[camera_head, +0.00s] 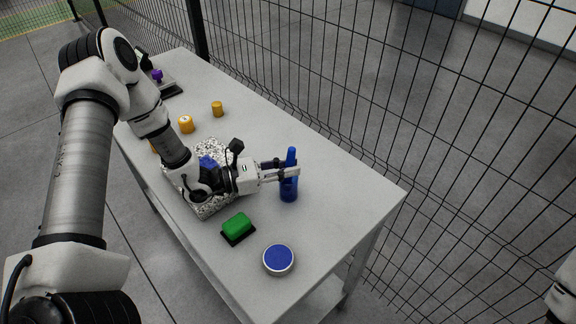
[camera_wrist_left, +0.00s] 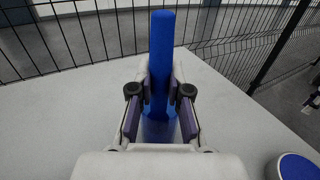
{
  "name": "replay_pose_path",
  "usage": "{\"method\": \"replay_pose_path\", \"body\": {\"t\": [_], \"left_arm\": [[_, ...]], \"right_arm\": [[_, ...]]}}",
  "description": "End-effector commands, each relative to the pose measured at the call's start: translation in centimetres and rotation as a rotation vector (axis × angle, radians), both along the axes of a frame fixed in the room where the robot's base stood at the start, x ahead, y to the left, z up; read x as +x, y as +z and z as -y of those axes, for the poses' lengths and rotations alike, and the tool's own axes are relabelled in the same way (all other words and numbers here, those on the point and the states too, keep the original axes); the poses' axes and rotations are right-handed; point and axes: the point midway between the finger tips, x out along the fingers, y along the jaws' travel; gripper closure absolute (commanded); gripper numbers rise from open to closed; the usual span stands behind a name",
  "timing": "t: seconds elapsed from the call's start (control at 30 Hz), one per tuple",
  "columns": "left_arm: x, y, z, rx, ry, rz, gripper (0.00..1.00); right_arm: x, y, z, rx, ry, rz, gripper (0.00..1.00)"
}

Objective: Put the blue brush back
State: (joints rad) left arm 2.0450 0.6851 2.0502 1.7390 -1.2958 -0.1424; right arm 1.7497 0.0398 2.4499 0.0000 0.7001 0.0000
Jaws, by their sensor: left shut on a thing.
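The blue brush (camera_head: 291,154) is upright, with its blue handle rising above my left gripper (camera_head: 293,172). My left gripper is shut on it, and in the left wrist view the blue handle (camera_wrist_left: 161,45) stands between the two fingers (camera_wrist_left: 160,102). My right gripper is not in view.
On the grey table (camera_head: 335,215) are a green block on a black base (camera_head: 238,226), a round blue-topped tin (camera_head: 278,258), a speckled block (camera_head: 213,207) and orange cylinders (camera_head: 217,109). A wire fence (camera_head: 440,120) runs behind. The table's right end is clear.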

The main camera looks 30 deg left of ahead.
Motion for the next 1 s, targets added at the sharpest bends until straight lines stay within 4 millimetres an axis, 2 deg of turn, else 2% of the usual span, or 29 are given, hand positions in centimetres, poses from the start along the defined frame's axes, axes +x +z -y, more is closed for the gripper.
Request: {"method": "replay_pose_path", "body": {"t": [0.07, 0.1, 0.13, 0.43, 0.57, 0.87, 1.0], "left_arm": [[0.0, 0.1, 0.0, 0.0, 0.001, 0.001, 1.0], [0.0, 0.1, 0.0, 0.0, 0.002, 0.001, 0.69], [0.0, 0.1, 0.0, 0.0, 0.002, 0.001, 0.59], [0.0, 0.2, -0.1, -0.001, 0.002, 0.002, 0.58], [-0.5, 0.2, -0.7, -0.003, 0.005, 0.001, 0.58], [-4.3, 0.4, -4.8, -0.006, 0.01, 0.007, 0.58], [-6.1, 0.6, -6.7, -0.006, 0.01, 0.005, 0.58]], "right_arm": [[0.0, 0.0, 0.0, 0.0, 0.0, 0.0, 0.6], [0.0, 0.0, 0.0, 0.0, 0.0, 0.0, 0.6], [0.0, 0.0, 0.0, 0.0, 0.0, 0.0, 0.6], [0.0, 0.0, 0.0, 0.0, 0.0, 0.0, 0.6], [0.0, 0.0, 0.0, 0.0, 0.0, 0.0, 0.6], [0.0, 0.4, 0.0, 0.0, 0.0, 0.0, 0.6], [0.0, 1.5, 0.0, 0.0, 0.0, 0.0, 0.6]]}}
